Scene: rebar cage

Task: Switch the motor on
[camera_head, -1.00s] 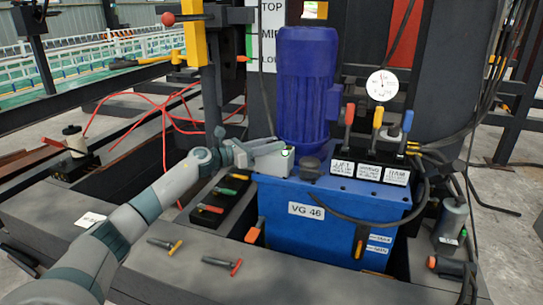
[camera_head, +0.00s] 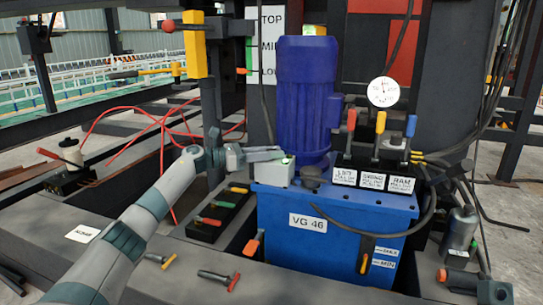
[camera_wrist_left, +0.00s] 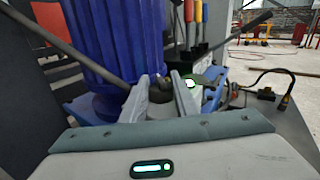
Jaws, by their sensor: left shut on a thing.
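The motor (camera_head: 305,95) is a tall blue ribbed cylinder standing on the blue tank (camera_head: 290,225) marked VG 46. A small pale grey box (camera_head: 278,174) with a green spot on top sits on the tank at the motor's front left. My left gripper (camera_head: 283,154) reaches in from the left, with its fingertips at the top of this box. In the left wrist view, the gripper's two fingers (camera_wrist_left: 160,102) close around a small grey part that I cannot identify clearly. A lit white-green spot (camera_wrist_left: 190,83) shows just right of the fingers. My right gripper is out of view.
Three levers, red (camera_head: 351,119), orange (camera_head: 380,122) and blue (camera_head: 411,125), stand on a labelled valve block. A round gauge (camera_head: 383,92) is above them. A black rack (camera_head: 222,212) of coloured handles stands left of the tank. Loose tools lie in front.

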